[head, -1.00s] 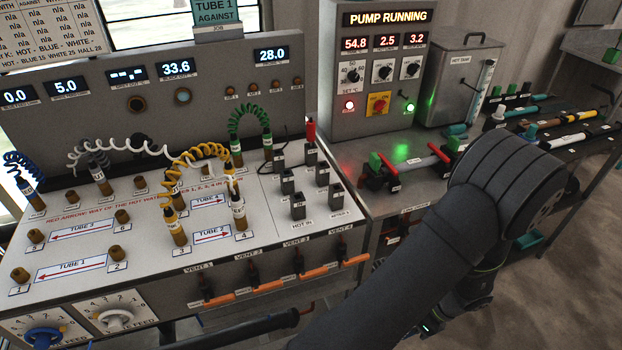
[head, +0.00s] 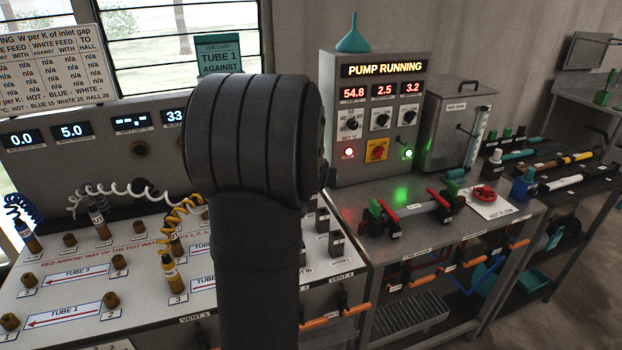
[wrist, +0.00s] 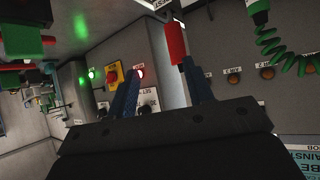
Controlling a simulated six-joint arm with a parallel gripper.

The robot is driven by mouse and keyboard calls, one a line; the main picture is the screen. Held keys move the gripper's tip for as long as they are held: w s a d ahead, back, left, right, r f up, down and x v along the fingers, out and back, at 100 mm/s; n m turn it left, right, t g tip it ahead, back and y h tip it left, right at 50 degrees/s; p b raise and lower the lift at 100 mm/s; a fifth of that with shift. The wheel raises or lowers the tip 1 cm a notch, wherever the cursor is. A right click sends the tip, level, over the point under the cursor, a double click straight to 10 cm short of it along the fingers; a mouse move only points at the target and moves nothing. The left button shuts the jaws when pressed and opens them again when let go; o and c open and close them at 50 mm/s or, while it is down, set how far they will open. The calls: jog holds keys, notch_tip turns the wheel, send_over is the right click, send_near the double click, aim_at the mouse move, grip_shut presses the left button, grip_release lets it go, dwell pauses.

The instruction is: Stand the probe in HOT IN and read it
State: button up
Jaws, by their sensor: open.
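The red-handled probe (wrist: 177,42) shows in the wrist view, close to the tip of the right-hand finger. I cannot tell whether they touch. In the head view the probe is hidden behind my arm. My gripper (wrist: 161,66) is open, its two fingers spread with nothing between them; it is hidden in the head view. The HOT IN label (head: 307,271) is partly covered by my arm at the right end of the white bench panel, and a dark socket (head: 307,249) stands just behind it.
Coiled white (head: 130,192) and yellow leads cross the panel on the left. The pump box (head: 382,120) reads PUMP RUNNING, 54.8, 2.5 and 3.2. A grey hot tank (head: 450,125) stands right of it. Orange vent levers (head: 322,321) stick out along the front edge.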

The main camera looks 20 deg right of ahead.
jog(key=shift+w+a+r+x, duration=0.1)
jog(key=shift+w+a+x, duration=0.2)
jog(key=shift+x, duration=1.4)
jog(key=shift+w+a+r+x, duration=0.15)
jog(key=shift+a+x, duration=0.2)
jog(key=shift+x, duration=1.3)
jog(key=shift+w+a+r+x, duration=0.1)
jog(key=shift+w+a+x, duration=0.2)
jog(key=shift+x, duration=1.4)
jog(key=shift+c, duration=0.5)
grip_shut()
